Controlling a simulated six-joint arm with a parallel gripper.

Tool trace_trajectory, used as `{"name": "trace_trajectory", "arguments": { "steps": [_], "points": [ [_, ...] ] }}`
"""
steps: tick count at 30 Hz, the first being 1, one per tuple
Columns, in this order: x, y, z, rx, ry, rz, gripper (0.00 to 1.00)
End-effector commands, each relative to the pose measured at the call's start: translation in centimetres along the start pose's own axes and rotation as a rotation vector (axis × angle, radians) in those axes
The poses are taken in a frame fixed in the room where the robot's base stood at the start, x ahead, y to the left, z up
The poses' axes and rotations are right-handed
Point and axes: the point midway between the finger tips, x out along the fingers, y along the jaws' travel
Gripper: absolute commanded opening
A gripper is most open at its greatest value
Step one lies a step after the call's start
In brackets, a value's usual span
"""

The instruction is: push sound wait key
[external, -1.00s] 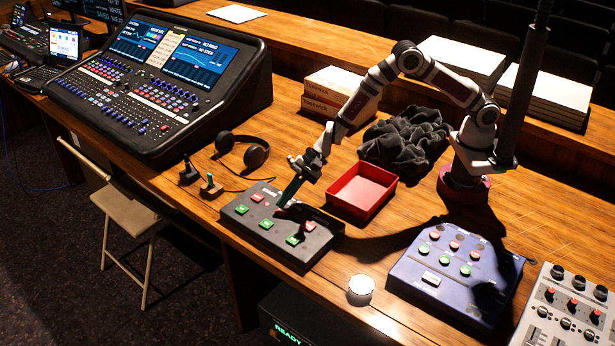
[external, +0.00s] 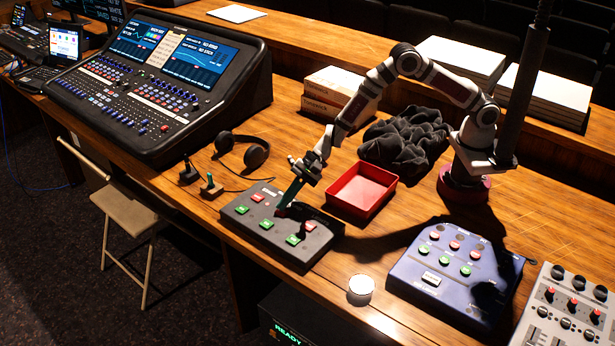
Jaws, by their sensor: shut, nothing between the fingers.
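A dark grey key box (external: 265,242) lies on the wooden desk, with red and green keys on its top. Green keys (external: 266,224) run along its front side and a red key (external: 257,198) shows at its back left. The labels are too small to read, so I cannot tell which key is sound wait. My gripper (external: 284,204) is shut and empty, pointing down at the back middle of the box. It hides part of the back row. I cannot tell whether the tips touch a key.
A red tray (external: 336,204) stands just right of the box. Headphones (external: 258,152) and two small joysticks (external: 210,186) lie to its left. A blue button box (external: 433,290) and a white round object (external: 360,287) are to the right. Dark cloth (external: 412,130) lies behind the tray.

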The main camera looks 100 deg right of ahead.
Motion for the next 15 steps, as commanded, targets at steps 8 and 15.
{"name": "trace_trajectory", "arguments": {
  "steps": [8,15],
  "points": [
    [0.05,0.03,-0.03,0.000,0.000,0.000,0.00],
    [-0.30,-0.25,0.24,0.001,-0.001,-0.001,0.00]
  ]
}}
